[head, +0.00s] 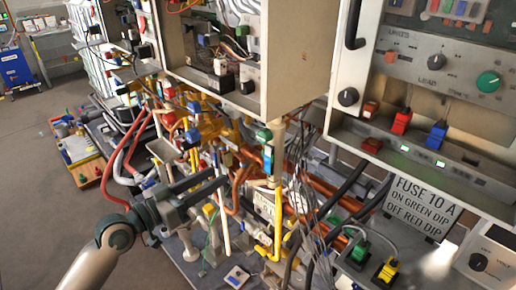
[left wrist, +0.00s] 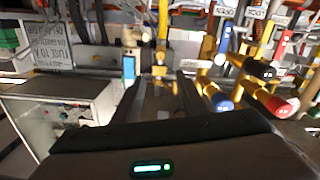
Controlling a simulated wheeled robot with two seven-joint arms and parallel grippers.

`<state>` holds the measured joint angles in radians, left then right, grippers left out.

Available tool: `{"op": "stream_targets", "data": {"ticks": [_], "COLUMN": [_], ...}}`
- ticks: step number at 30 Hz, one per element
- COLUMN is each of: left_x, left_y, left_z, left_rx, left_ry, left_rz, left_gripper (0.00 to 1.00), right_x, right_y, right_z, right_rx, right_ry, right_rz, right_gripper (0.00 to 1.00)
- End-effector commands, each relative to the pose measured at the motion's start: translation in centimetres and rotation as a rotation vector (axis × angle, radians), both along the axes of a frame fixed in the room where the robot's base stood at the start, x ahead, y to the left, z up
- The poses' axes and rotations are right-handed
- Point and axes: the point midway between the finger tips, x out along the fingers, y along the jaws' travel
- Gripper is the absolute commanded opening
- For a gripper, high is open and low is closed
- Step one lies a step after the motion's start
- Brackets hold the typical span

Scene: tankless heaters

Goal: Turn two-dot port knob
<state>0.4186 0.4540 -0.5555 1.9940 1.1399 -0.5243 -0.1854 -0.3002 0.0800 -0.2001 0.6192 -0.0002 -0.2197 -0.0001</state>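In the left wrist view, several port knobs sit on brass valves at the right: a black knob (left wrist: 260,69), a red knob (left wrist: 283,106) and a blue knob (left wrist: 221,101). Small pale marks show on their ends, but I cannot count the dots surely, so I cannot tell which is the two-dot one. My left gripper (left wrist: 158,88) has its fingers apart with nothing between them, left of these knobs. In the head view my left gripper (head: 221,176) is in front of the brass valve cluster (head: 213,130). My right gripper is not in view.
Copper pipes (head: 310,184) and loose wires crowd the space right of my left gripper. An open cabinet (head: 284,70) and a control panel (head: 452,62) hang above. A fuse sign (head: 421,206) stands at the right. Grey floor (head: 40,185) is clear at the left.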

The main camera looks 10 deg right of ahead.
Motion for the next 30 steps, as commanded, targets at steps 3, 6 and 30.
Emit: {"op": "stream_targets", "data": {"ticks": [3,6,30], "left_x": [0.1,0.4,7.3], "left_y": [-0.1,-0.5,-11.0], "left_z": [0.0,0.1,0.2], "left_rx": [0.0,-0.001,-0.001], "left_ry": [0.0,0.0,0.003], "left_rz": [0.001,0.001,0.001], "left_gripper": [0.39,0.39,0.39], "right_x": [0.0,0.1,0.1], "right_y": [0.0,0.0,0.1], "right_z": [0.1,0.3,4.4], "right_rx": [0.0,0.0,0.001], "right_ry": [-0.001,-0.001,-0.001], "right_rz": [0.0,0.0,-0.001], "right_gripper": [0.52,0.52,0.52]}}
